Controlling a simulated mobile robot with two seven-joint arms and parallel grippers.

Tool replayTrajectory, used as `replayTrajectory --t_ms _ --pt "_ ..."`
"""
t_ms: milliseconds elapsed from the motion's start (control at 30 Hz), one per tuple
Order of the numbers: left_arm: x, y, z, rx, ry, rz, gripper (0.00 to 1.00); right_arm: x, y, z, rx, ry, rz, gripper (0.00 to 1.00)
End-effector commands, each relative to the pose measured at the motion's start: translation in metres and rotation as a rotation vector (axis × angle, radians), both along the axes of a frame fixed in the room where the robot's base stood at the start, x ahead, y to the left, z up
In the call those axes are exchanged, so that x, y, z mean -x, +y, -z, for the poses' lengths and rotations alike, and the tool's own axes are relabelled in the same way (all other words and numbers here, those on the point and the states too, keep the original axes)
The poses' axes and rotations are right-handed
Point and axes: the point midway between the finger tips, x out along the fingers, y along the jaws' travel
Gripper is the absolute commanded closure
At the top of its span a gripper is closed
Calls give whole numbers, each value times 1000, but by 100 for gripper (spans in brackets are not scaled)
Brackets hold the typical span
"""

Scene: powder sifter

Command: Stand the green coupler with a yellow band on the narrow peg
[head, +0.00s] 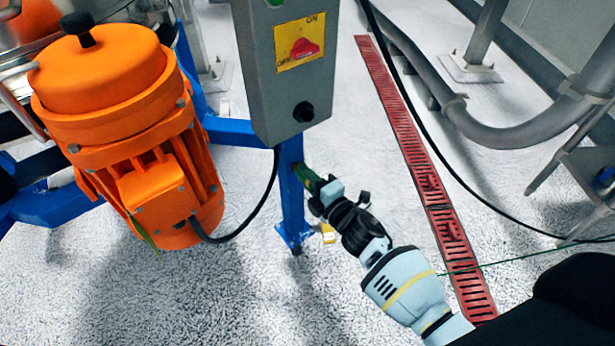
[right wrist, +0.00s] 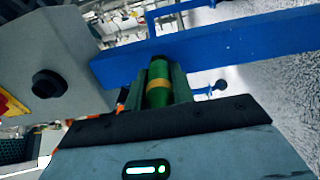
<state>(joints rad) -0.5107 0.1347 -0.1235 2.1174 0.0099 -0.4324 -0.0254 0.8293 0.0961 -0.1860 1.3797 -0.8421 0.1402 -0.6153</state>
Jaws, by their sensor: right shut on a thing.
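The green coupler (right wrist: 158,88) with its yellow band sits between the two fingers of my right gripper (right wrist: 160,92) in the right wrist view. In the head view, my right gripper (head: 318,189) is shut on the coupler (head: 306,176), just right of the blue post below the grey control box. The coupler's end points toward the post; I cannot tell whether they touch. A small dark-tipped stub (right wrist: 219,86) shows below the blue beam in the right wrist view; I cannot tell whether it is the narrow peg. My left gripper is not in view.
The blue post (head: 291,185) carries the grey control box (head: 287,85) with its red switch. An orange motor (head: 130,130) stands at left, its black cable looping to the box. A red floor grate (head: 430,185) runs at right. A yellow piece (head: 328,233) shows near the post's foot.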

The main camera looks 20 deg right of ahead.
Motion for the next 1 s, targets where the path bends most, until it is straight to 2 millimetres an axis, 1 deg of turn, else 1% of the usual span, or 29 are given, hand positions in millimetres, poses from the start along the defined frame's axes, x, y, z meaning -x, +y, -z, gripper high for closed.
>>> replayTrajectory --t_ms 167,1000 --pt "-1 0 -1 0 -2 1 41 2 -1 0 0 0 0 100" --pt "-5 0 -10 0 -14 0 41 30 -9 0 0 -1 0 100"
